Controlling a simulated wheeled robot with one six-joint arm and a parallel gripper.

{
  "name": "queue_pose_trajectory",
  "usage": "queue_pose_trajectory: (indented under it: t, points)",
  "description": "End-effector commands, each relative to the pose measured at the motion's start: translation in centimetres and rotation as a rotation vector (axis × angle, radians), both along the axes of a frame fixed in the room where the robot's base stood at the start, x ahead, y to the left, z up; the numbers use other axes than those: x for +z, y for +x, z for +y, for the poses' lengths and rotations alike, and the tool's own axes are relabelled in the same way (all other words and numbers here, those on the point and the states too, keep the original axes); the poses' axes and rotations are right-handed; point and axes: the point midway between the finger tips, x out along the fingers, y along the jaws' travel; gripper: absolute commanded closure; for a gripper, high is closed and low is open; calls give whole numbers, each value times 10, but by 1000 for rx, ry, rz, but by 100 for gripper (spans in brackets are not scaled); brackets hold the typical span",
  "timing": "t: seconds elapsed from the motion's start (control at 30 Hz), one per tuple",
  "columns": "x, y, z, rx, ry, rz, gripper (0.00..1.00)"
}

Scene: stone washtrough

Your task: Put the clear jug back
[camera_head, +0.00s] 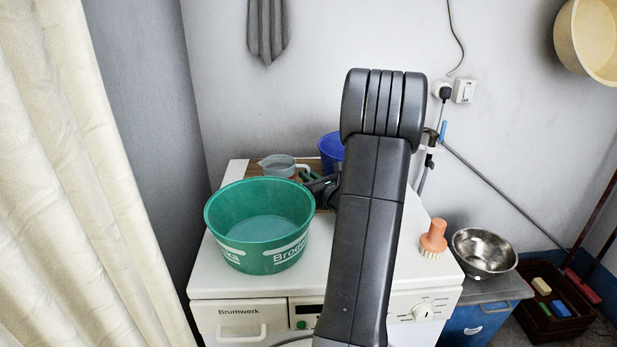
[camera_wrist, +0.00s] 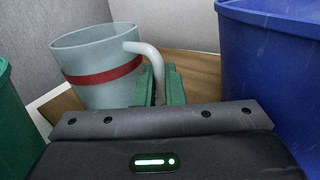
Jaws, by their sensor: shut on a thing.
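The clear jug (camera_head: 277,164) is a pale, greyish see-through jug at the back of the washing machine, by a wooden board (camera_head: 262,171). In the wrist view the jug (camera_wrist: 100,52) stands close to upright, with a red band around its body and its handle towards the right. My gripper (camera_head: 312,179) is behind the green basin, to the right of the jug. In the wrist view its green fingers (camera_wrist: 160,86) are shut on the lower part of the handle. The jug's base is hidden, so I cannot tell whether it touches the board.
A green basin (camera_head: 225,215) stands in front of the jug. A blue bucket (camera_head: 331,147) is close on the right of my gripper. An orange brush (camera_head: 433,238) stands at the machine's right edge. A metal bowl (camera_head: 485,252) sits farther right. The wall is close behind.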

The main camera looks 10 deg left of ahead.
Motion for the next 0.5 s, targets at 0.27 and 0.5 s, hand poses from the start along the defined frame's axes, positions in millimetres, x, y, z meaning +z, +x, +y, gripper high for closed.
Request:
queue_pose_trajectory:
  t: [0.27,0.5]
  points:
    - [-3,0,0,0,0,0,69]
    - [-3,0,0,0,0,0,69]
